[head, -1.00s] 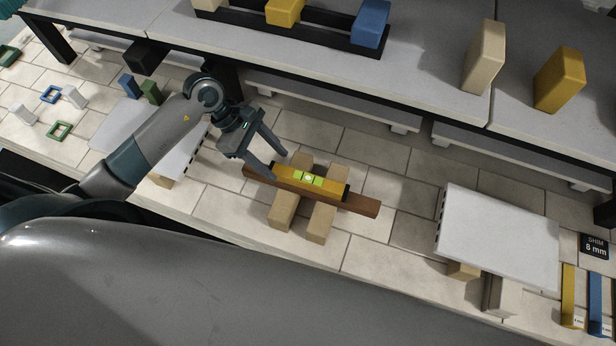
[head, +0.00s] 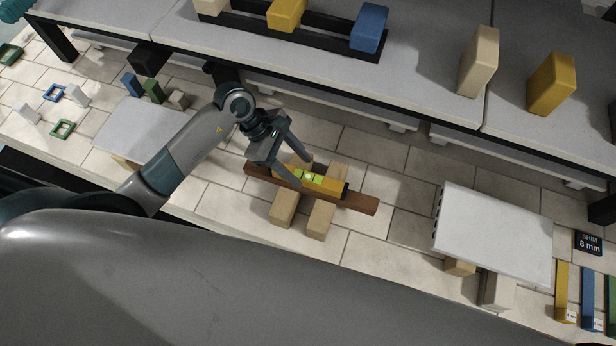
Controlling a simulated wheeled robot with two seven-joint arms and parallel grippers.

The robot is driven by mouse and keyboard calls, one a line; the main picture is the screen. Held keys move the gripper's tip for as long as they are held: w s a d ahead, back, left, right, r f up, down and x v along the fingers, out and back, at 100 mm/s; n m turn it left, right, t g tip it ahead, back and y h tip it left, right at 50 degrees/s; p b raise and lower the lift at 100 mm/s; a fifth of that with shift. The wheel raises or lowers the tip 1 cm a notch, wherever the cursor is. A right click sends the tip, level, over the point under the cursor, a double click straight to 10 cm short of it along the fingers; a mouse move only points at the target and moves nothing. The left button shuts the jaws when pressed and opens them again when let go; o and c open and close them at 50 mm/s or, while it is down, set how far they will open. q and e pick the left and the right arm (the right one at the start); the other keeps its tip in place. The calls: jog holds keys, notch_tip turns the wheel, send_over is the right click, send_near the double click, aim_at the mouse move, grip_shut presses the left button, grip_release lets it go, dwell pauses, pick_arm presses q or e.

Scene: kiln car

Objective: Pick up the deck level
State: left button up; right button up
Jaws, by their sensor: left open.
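The deck level (head: 328,184) is a short yellow bar with bright green vials and dark ends. One finger hides some of the level's left half. I cannot tell whether the fingers touch it. My right gripper is not in view.
A white slab (head: 495,235) stands on blocks to the right, and another pale slab (head: 145,130) lies to the left. A grey bench (head: 420,70) with coloured blocks runs behind. A shim sign (head: 588,244) and coloured strips stand at far right.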

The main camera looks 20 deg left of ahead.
aim_at(307, 176)
pick_arm(q)
jog(key=b+x, duration=0.2)
jog(key=x, duration=0.1)
jog(key=shift+s+d+f, duration=0.1)
jog(key=shift+d+f, duration=0.15)
jog(key=shift+f, duration=0.1)
jog(key=shift+d+f, duration=0.25)
jog(key=shift+f, duration=0.1)
jog(key=shift+d+f, duration=0.1)
jog(key=shift+f, duration=0.05)
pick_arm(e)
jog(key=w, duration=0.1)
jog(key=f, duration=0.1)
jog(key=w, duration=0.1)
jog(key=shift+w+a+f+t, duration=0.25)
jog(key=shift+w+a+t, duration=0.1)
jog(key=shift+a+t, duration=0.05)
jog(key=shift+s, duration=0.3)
pick_arm(q)
grip_shut()
